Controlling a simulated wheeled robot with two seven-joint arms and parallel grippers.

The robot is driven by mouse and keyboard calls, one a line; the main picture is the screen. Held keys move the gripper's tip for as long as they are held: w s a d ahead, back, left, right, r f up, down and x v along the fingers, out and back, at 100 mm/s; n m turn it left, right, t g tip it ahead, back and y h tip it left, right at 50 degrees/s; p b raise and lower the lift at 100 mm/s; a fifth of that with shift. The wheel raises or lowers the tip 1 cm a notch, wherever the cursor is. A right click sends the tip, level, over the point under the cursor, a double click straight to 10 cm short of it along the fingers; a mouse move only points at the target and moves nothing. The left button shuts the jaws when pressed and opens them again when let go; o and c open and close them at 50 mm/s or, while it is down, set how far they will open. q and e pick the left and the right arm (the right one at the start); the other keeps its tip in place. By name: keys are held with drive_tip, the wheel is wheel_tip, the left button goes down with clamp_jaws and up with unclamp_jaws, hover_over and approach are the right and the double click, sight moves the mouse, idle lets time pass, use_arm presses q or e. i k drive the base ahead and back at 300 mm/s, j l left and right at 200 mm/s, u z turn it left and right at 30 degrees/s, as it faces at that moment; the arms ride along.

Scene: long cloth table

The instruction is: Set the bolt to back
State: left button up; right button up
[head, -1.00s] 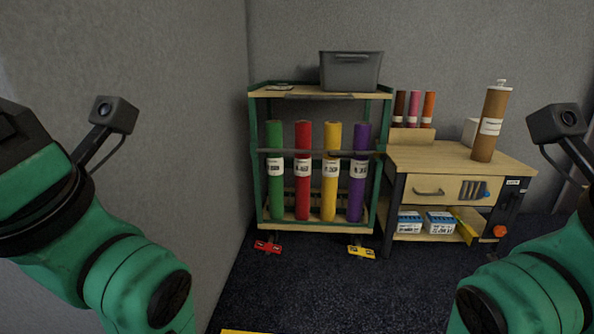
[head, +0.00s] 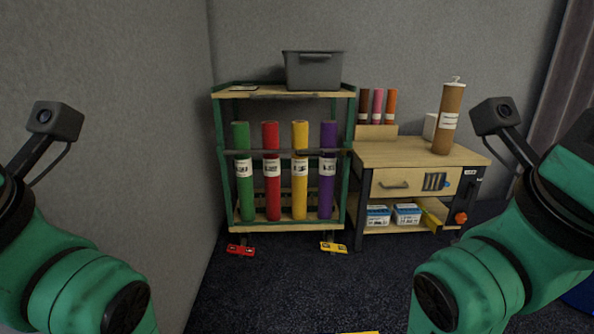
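Several upright fabric bolts stand in a green-framed rack (head: 220,150) ahead: a green bolt (head: 243,190), a red bolt (head: 271,195), a yellow bolt (head: 300,190) and a purple bolt (head: 328,190), each with a white label. A brown bolt (head: 449,110) with a white label stands upright on the wooden workbench (head: 400,153) at the right. Which bolt the task means cannot be told. My two green arms show at the lower left and lower right, but both grippers are out of view, and nothing held shows.
A grey bin (head: 313,70) sits on the rack's top. Small brown, pink and orange rolls (head: 377,107) stand at the bench's back. A red pedal (head: 240,250) and a yellow pedal (head: 333,248) are on the floor by the rack.

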sight(348, 152)
drive_tip(key=i+l+u, duration=0.1)
drive_tip(key=l, duration=0.25)
drive_tip(key=i+l+u, duration=0.25)
drive_tip(key=l, duration=0.45)
drive_tip(key=i+l+u, duration=0.15)
drive_tip(key=l, duration=0.2)
